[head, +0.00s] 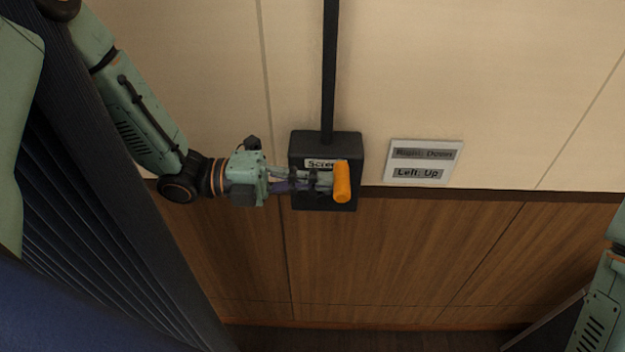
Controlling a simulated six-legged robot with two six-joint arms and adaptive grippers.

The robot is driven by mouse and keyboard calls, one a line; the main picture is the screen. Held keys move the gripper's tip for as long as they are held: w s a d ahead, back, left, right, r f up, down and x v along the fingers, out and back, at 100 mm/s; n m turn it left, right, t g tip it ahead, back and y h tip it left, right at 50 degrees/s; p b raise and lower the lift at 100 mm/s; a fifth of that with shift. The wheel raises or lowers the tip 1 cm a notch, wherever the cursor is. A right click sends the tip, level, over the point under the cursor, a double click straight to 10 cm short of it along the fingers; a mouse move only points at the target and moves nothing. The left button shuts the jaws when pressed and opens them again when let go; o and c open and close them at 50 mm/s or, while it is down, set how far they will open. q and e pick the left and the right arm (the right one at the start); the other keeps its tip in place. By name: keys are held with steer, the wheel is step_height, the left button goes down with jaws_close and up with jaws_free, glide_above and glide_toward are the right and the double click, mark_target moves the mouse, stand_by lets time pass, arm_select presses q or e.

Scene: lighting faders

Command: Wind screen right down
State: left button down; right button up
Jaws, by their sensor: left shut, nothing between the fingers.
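A black winder box (299,151) labelled "Screen" is fixed to the wall near the middle of the view. An orange crank handle (342,182) stands out at the right part of its front. My left gripper (326,182) reaches in from the left across the front of the box. Its fingers are shut and empty, with their tips just left of the orange handle. I cannot tell whether they touch it. The fingers hide part of the box and the crank arm. My right gripper is out of view; only part of my right arm shows at the right edge.
A sign (425,161) right of the box reads "Right: Down" and "Left: Up". A black pole (330,70) runs up from the box. A dark pleated curtain (100,220) hangs at left. The wall is cream above and wood-panelled (400,260) below, clear right of the handle.

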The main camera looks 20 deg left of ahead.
arm_select(q)
steer(key=shift+d, duration=0.2)
steer(key=shift+d+r, duration=0.1)
